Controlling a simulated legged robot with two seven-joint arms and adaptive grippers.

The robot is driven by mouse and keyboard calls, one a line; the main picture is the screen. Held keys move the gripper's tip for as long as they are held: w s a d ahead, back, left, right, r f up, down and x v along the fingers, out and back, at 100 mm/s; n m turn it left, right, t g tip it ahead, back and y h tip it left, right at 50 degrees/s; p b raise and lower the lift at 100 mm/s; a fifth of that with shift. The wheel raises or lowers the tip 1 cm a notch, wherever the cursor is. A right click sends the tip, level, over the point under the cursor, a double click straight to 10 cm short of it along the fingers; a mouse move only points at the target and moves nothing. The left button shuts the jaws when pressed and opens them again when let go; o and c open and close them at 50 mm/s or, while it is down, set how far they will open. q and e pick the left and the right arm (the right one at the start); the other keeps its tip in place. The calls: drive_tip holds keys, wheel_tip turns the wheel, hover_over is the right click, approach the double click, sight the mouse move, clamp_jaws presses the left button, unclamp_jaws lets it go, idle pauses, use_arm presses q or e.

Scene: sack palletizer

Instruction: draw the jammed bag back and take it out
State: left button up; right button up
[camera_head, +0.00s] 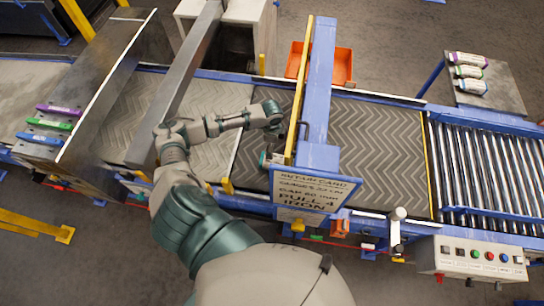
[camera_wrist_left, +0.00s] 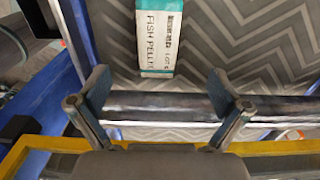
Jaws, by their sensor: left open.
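The bag (camera_wrist_left: 158,38) is white with teal ends and printed FISH PELLET. In the left wrist view it lies on the chevron belt, cut off by the top edge. In the head view only a small teal and white piece (camera_head: 274,159) shows beside the blue and yellow gate (camera_head: 318,90); the gate hides the rest. My left gripper (camera_head: 272,112) is at the gate's left side. In its wrist view the fingers (camera_wrist_left: 161,84) are spread and empty, with the bag's near end beyond them. A grey metal bar (camera_wrist_left: 165,104) crosses between the fingers. My right gripper is not in view.
The sign board (camera_head: 305,190) stands at the gate's near end. An orange bin (camera_head: 341,66) is behind the belt. Metal rollers (camera_head: 485,165) and a control box (camera_head: 477,258) are at the right. The belt right of the gate (camera_head: 380,150) is clear.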

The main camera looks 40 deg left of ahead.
sight(278, 162)
use_arm(q)
wheel_tip(278, 162, down, 7)
drive_tip(key=shift+s+d, duration=0.1)
wheel_tip(278, 162, down, 5)
drive_tip(key=shift+r, duration=0.1)
drive_tip(key=shift+f, duration=0.55)
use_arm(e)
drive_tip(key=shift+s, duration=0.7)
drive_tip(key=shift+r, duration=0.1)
use_arm(q)
drive_tip(key=c, duration=1.6)
drive_tip(key=shift+s+r, duration=0.1)
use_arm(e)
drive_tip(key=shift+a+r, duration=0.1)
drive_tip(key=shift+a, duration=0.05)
